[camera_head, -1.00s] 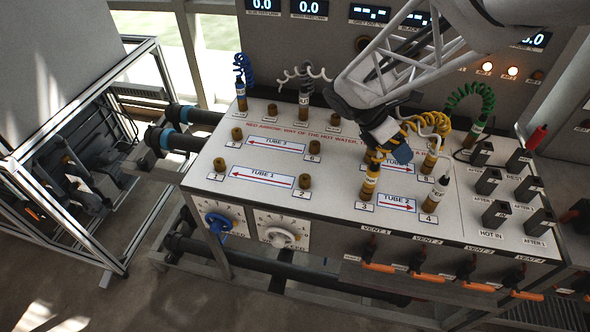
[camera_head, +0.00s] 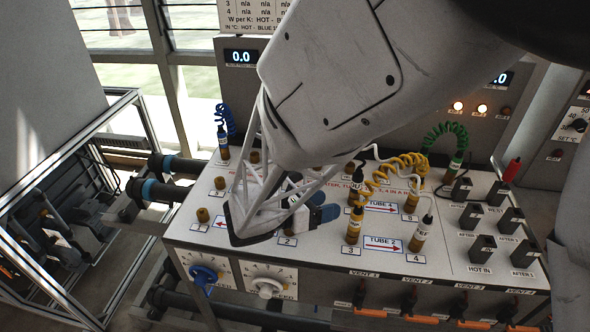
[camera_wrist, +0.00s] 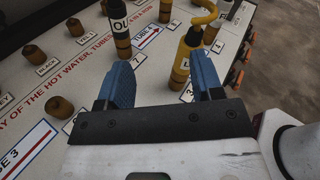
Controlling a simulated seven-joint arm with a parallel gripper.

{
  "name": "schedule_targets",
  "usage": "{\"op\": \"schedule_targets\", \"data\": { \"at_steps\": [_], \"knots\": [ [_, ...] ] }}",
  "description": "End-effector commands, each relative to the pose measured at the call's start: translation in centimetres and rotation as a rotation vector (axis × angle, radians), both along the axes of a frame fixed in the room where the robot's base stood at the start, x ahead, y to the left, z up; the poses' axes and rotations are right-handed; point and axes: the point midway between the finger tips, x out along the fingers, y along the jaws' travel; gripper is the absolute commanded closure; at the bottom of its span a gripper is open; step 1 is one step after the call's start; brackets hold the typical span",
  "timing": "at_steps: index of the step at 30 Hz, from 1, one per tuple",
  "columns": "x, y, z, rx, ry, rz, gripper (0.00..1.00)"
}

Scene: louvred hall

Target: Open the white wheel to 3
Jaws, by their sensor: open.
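The white wheel (camera_head: 268,288) is on the front face of the panel, at its lower left, in the head view. A dial plate with printed numbers surrounds it, but which number it points to is too small to read. A blue wheel (camera_head: 205,275) sits to its left. My gripper (camera_head: 318,205) has blue fingertips and hangs over the panel top, above and to the right of the white wheel and apart from it. In the wrist view my gripper (camera_wrist: 163,82) is open and empty, with its fingers spread. The white wheel is not in the wrist view.
Yellow-bodied plugs (camera_head: 354,222) with coiled cables stand right of the gripper; a dark plug (camera_wrist: 120,32) shows near it in the wrist view. Brass fittings (camera_head: 203,214) dot the top. Orange-handled vent valves (camera_head: 408,305) line the front.

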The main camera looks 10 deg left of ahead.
Motion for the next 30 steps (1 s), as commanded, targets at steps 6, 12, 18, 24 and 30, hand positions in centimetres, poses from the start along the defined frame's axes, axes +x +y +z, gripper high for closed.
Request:
{"op": "schedule_targets", "data": {
  "at_steps": [6, 12, 18, 24, 30],
  "knots": [
    [-2.2, 4.0, -2.2, -0.083, -0.139, 0.175, 0.4],
    [-4.7, 7.7, -4.1, -0.121, -0.273, 0.36, 0.4],
    [-7.7, 11.2, -5.9, -0.121, -0.4, 0.559, 0.4],
    [-11.4, 14.3, -8.1, -0.077, -0.506, 0.772, 0.4],
    [-15.4, 15.4, -12.5, 0.066, -0.517, 0.922, 0.4]
  ]
}}
